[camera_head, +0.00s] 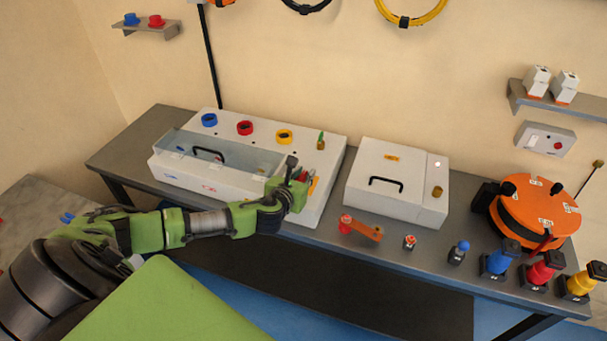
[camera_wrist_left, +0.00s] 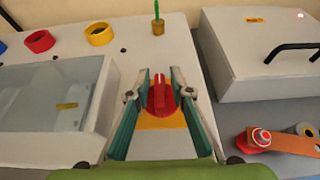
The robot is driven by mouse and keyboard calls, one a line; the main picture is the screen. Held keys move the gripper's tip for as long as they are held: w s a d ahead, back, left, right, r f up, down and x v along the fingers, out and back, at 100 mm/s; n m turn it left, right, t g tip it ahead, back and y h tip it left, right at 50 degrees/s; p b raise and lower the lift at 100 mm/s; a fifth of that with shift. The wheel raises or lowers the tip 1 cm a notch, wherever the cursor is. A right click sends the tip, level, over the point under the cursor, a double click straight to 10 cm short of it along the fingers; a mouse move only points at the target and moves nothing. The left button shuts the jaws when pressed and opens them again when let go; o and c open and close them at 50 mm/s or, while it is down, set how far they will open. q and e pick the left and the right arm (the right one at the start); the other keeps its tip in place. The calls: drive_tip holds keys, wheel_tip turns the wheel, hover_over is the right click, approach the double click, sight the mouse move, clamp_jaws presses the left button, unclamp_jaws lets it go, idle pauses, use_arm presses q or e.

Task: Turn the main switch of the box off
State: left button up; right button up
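The white box (camera_head: 333,165) with a clear-lidded compartment stands on the table in the head view. In the left wrist view, its main switch is a red knob (camera_wrist_left: 161,97) on a yellow plate (camera_wrist_left: 160,121), with the knob's ridge about upright in the picture. My left gripper (camera_head: 302,178) is over the right part of the box and mostly hides the switch in the head view. In the wrist view, its fingers (camera_wrist_left: 161,78) stand open on either side of the knob, with small gaps showing. My right gripper is not in view.
Blue, red and yellow rings (camera_head: 245,128) sit along the back of the box, with a green-topped brass post (camera_head: 321,141) to their right. A second white box (camera_head: 400,165) with a black handle stands to the right. An orange reel (camera_head: 535,210) and several coloured connectors are farther right.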

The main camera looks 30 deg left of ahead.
use_arm(q)
clamp_jaws()
